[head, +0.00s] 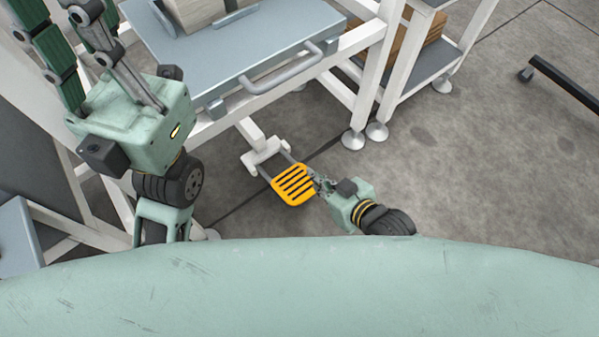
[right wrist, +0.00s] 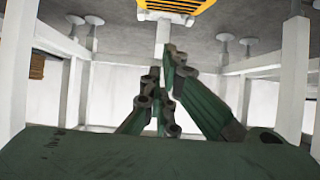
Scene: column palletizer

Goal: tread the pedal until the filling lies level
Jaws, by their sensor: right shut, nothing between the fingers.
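The pedal (head: 294,184) is a yellow slotted plate low over the floor, on a grey arm under the table frame. It also shows at the top edge of the right wrist view (right wrist: 178,8). My right gripper (head: 322,186) is at the pedal's right edge, its fingers shut with nothing between them. I cannot tell whether it touches the pedal. Its closed fingers show in the right wrist view (right wrist: 165,85). My left gripper (head: 80,30) is raised at the upper left, its fingertips cut off by the frame. The filling cannot be made out.
A blue-grey table (head: 255,50) with a grey handle (head: 282,66) stands above the pedal. A pale box (head: 205,12), cut off by the top edge, sits on it. White legs stand behind and right of the pedal. Open floor (head: 470,170) lies to the right.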

